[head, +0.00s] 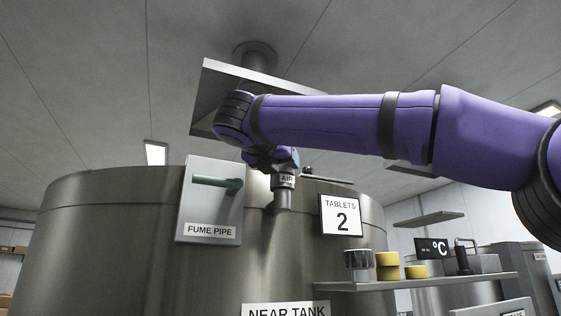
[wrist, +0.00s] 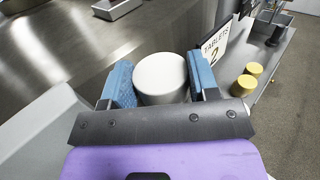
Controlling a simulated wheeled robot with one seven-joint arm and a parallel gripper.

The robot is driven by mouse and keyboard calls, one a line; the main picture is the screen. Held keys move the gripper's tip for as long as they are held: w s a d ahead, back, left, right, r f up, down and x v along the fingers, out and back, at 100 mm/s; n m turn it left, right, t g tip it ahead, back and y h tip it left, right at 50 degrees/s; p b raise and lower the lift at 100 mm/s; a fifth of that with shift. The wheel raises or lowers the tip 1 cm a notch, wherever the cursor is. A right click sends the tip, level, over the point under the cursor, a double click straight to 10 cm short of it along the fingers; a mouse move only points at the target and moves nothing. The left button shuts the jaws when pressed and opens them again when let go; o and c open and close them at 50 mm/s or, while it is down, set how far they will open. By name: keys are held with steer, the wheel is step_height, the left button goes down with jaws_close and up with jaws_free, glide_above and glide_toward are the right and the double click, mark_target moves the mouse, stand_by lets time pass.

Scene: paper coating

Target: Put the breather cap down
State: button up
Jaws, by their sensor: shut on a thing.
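The breather cap (wrist: 160,76) shows as a pale round top between the blue pads of my gripper (wrist: 161,70) in the wrist view. My gripper is shut on it. In the head view my gripper (head: 272,160) points down at the tank's front, and a grey cylinder labelled AIR (head: 286,181) shows right under it, with a narrower metal part below. Whether that lower part belongs to the cap or to something behind it, I cannot tell. The underside of the cap is hidden.
A large steel tank (head: 110,240) stands behind. A fume pipe panel (head: 205,207) with a green handle is left of my gripper, a TABLETS 2 sign (head: 341,215) right. A hood hangs above.

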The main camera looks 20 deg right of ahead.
steer(key=shift+f, duration=0.1)
steer(key=o, duration=1)
steer(key=shift+s+a, duration=0.1)
steer(key=shift+a, duration=0.05)
steer(key=v, duration=1.1)
steer(key=shift+s+a, duration=0.2)
steer(key=shift+s, duration=0.1)
